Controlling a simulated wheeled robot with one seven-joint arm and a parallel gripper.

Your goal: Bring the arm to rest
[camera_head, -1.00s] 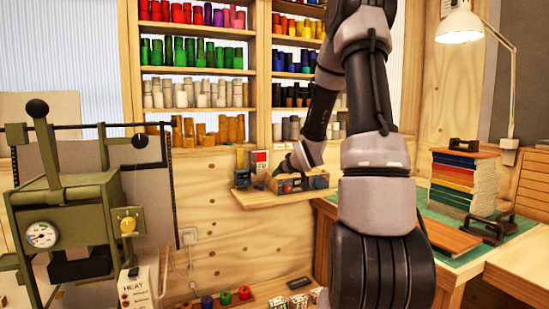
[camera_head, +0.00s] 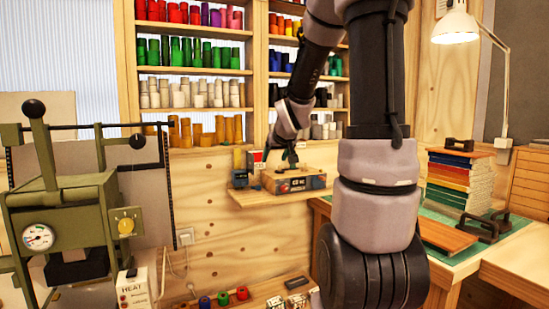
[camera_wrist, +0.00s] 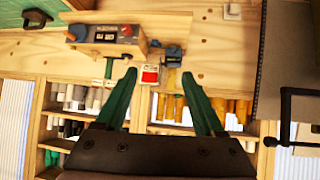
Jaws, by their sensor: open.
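My gripper (camera_wrist: 158,100) shows in the wrist view with its two green fingers spread wide apart and nothing between them. In the head view my gripper (camera_head: 289,158) hangs above and behind the wooden box with dials (camera_head: 291,181) on the small wall shelf (camera_head: 250,197). It looks apart from the box. The same box (camera_wrist: 103,38) lies beyond the fingertips in the wrist view, which looks upside down. My upper arm covers part of the shelves and the table.
An olive press with a gauge (camera_head: 62,210) stands at left. Several foil rolls (camera_head: 223,298) lie on a low rack. Stacked boards (camera_head: 462,180) and a lamp (camera_head: 457,25) are on the right table. Shelves of coloured rolls (camera_head: 190,55) line the back wall.

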